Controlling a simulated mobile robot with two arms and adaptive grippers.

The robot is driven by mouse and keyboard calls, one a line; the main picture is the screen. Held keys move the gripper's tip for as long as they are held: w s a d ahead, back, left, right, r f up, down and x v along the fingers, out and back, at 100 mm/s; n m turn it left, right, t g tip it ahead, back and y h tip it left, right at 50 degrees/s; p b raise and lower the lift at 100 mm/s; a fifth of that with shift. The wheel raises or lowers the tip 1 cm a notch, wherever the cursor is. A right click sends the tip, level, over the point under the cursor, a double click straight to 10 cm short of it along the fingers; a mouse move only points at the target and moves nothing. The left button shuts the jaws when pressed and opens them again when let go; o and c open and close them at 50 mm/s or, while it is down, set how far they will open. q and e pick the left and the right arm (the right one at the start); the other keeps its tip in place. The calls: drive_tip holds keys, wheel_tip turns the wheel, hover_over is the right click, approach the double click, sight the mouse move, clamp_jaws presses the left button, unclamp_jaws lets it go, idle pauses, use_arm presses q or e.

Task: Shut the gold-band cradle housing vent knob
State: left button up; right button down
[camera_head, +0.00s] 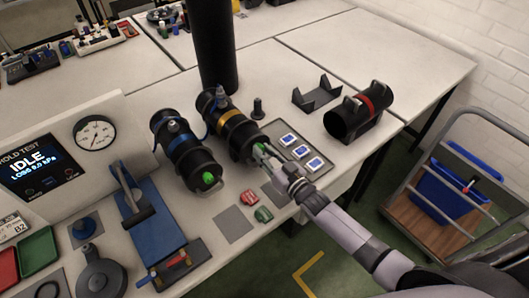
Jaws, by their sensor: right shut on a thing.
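The gold-band housing (235,122), a black cylinder, lies on the table in the middle of the view. A green vent knob (258,148) is at its near end. My right gripper (266,156) reaches in from the lower right and is shut on this knob, partly hiding it. The knob's turn position is too small to tell. My left gripper is not in view.
A blue-band cylinder (176,143) with a green knob (208,178) lies close on the left. A red-band cylinder (349,120) and an empty cradle (317,97) are at right. A black column (213,45) stands behind. A cart (437,221) is beyond the table edge.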

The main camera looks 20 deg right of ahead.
drive_tip(key=shift+m, duration=0.8)
drive_tip(key=c, duration=1.4)
unclamp_jaws()
drive_tip(key=v, duration=1.2)
drive_tip(key=shift+a, duration=0.1)
